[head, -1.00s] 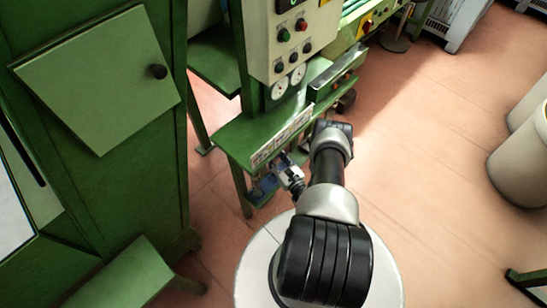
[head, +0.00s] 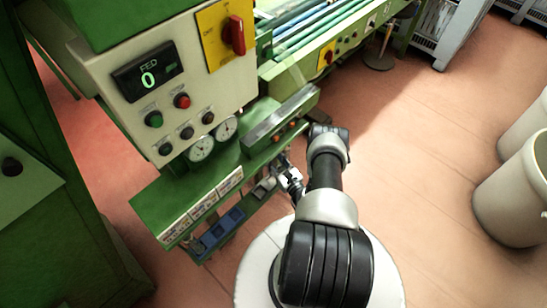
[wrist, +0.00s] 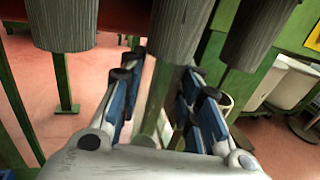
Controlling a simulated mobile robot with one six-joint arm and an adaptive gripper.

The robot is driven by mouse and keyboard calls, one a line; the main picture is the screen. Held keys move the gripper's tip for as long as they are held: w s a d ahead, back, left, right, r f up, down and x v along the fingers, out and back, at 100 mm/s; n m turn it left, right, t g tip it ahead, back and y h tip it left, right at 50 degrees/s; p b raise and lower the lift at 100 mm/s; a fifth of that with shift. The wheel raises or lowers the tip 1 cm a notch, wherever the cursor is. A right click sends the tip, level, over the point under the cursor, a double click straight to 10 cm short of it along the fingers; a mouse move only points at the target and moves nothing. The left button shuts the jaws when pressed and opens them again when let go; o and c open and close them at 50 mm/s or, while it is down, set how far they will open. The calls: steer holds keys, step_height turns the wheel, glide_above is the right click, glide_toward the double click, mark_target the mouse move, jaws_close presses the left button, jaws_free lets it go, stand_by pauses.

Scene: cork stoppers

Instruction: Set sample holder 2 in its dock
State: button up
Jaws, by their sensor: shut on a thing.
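My gripper (head: 287,178) is at the front of the green machine, close to the right end of its label-edged ledge. In the wrist view my gripper (wrist: 160,88) has its blue-padded fingers on either side of a narrow grey-green piece. I take this piece to be the sample holder; its number cannot be read and much of it is hidden. Three grey ribbed cylinders show at the top of the wrist view, the middle one (wrist: 180,28) just above the fingertips. Blue parts (head: 222,228) sit low under the ledge to the left. I cannot tell which dock is number 2.
The green ledge (head: 160,205) carries picture labels. Above it is a control panel (head: 165,95) with gauges, buttons and a red switch. A pale bin (head: 515,195) stands at the right. The floor between bin and machine is clear.

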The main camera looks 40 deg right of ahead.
steer(key=shift+d+f, duration=0.1)
steer(key=shift+d, duration=0.15)
steer(key=shift+f, duration=0.1)
steer(key=shift+a+f+b, duration=0.3)
steer(key=shift+f+b, duration=0.15)
steer(key=shift+b, duration=0.05)
steer(key=shift+d+f+b, duration=0.1)
steer(key=shift+f+b, duration=1.8)
steer(key=shift+f, duration=1.95)
steer(key=o, duration=1.1)
steer(key=shift+o, duration=0.2)
